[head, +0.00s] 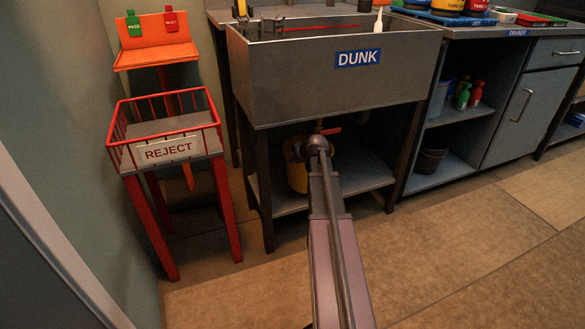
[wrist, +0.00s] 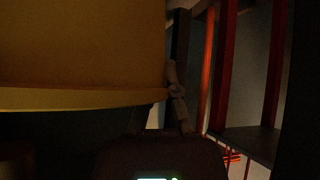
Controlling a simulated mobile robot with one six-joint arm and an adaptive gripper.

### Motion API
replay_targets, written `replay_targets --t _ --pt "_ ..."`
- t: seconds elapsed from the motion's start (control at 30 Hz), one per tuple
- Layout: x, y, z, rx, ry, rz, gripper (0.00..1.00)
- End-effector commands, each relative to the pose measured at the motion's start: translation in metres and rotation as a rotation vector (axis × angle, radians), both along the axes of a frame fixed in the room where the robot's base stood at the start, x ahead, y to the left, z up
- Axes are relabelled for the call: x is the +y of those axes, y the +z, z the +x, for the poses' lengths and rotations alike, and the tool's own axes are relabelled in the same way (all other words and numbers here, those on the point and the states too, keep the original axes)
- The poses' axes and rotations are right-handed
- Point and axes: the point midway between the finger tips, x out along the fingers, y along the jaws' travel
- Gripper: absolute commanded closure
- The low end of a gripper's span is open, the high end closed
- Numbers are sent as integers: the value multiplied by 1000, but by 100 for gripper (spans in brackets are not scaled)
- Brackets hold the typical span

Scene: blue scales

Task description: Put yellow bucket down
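The yellow bucket (head: 297,178) shows in the head view low under the DUNK sink, partly hidden behind the end of my arm. In the wrist view the yellow bucket (wrist: 80,50) fills the upper left, very close, with its lower edge running across the picture. My gripper (head: 316,146) is at the bucket's top in the head view. In the wrist view one dark finger (wrist: 176,88) meets the right end of that edge. The other finger is not visible, so I cannot tell whether the gripper is shut on the bucket. Whether the bucket touches the shelf is also hidden.
The DUNK sink (head: 300,85) hangs over a low grey shelf (head: 357,176), framed by dark legs. A red REJECT stand (head: 135,163) is at left, with an orange stand (head: 155,57) behind it. A cabinet (head: 524,105) stands at right. The foreground floor (head: 470,250) is clear.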

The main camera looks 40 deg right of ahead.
Motion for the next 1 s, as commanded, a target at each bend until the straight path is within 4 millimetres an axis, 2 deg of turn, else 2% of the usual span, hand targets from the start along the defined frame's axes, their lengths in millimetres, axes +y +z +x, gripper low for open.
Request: replay_targets --t 0.3,0.7,0.73,0.87,1.0 --pt "-1 -27 0 0 -1 -1 100" --pt "-1 -30 0 0 -1 -1 100" --pt "-1 -30 -1 0 -1 0 95" --pt "-1 -30 -1 0 -1 0 57" --pt "-1 -30 -1 0 -1 0 57"
